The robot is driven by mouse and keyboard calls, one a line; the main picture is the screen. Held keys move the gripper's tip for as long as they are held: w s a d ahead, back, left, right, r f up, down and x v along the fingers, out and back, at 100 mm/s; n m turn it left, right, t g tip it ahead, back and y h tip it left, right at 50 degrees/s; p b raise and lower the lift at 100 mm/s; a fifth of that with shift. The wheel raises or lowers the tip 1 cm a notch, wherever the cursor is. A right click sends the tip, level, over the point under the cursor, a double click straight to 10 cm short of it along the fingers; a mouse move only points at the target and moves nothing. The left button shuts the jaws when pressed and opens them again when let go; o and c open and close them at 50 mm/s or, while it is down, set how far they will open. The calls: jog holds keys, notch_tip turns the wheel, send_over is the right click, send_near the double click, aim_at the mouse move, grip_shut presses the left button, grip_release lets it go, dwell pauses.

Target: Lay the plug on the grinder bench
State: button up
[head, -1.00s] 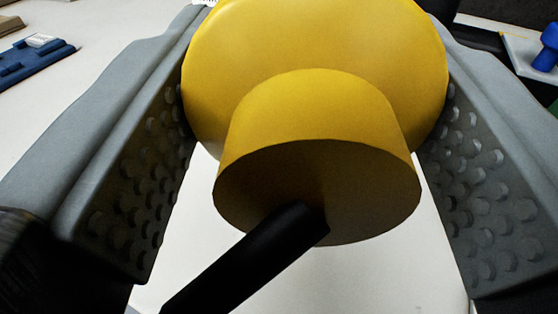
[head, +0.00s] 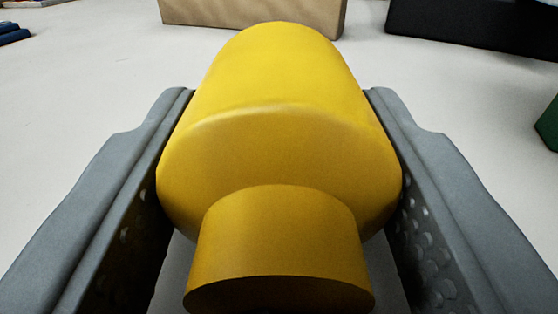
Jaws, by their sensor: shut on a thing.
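The plug (head: 285,120) is a thick yellow body with a narrower round yellow collar at its near end. It fills the middle of the head view. My gripper (head: 279,135) is shut on it, one grey finger against each side. The collar's near face is cut by the lower picture edge, and no cord shows. A pale, flat surface (head: 90,130) lies beyond and around the plug. I cannot tell whether this is the grinder bench or whether the plug touches it.
A tan box-like block (head: 250,14) stands at the top middle. A black block (head: 470,22) stands at the top right. A dark green thing (head: 548,125) shows at the right edge and a blue thing (head: 12,33) at the top left. The pale surface between is clear.

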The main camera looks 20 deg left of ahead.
jog(key=o, duration=1.3)
jog(key=shift+f, duration=0.1)
jog(key=shift+s, duration=0.15)
jog(key=v, duration=1.1)
jog(key=shift+s+d, duration=0.15)
jog(key=shift+s, duration=0.2)
